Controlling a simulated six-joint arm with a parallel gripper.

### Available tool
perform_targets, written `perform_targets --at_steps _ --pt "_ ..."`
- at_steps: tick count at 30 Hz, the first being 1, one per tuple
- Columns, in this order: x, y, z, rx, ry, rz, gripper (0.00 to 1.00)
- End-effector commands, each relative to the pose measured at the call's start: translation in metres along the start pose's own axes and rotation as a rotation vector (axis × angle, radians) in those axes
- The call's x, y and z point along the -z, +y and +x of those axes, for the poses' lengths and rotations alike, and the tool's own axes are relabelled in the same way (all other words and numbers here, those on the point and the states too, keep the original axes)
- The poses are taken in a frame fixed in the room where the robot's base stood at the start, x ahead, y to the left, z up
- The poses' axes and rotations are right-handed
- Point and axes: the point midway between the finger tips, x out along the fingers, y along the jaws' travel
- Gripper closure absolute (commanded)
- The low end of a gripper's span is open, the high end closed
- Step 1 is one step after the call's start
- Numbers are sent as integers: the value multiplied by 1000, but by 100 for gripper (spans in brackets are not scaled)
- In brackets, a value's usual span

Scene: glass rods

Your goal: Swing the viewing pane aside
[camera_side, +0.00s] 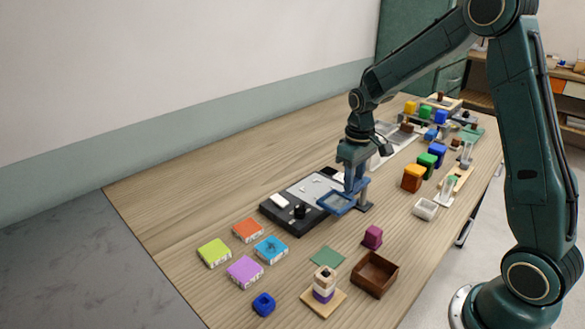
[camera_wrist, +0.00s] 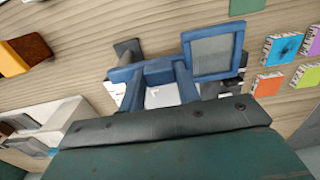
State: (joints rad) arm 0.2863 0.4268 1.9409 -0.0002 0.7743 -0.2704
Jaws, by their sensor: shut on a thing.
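The viewing pane (camera_side: 337,203) is a blue square frame around a greyish see-through sheet. It stands out from a dark post (camera_side: 364,206) at the front right edge of the black-based board (camera_side: 282,215). In the wrist view the pane (camera_wrist: 214,54) is right of the post (camera_wrist: 127,50), joined by a blue arm. My gripper (camera_side: 354,184) reaches down at the pane's arm and is shut on it. In the wrist view my gripper's blue fingers (camera_wrist: 158,82) close at the arm; the exact contact is partly hidden.
Coloured tiles (camera_side: 245,271) lie left of the board. A stacked peg toy (camera_side: 324,287), a brown open box (camera_side: 375,274) and a magenta block (camera_side: 372,237) stand in front. A white cup (camera_side: 425,209) and coloured blocks (camera_side: 412,178) are to the right.

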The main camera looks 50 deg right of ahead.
Motion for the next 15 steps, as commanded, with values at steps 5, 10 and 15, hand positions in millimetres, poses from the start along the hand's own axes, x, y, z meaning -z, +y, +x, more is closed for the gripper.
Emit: perform_targets --at_steps 5,10,15 --pt "0 0 -1 0 2 1 50" --pt "0 0 -1 0 1 1 45" --pt "0 0 -1 0 1 2 45"
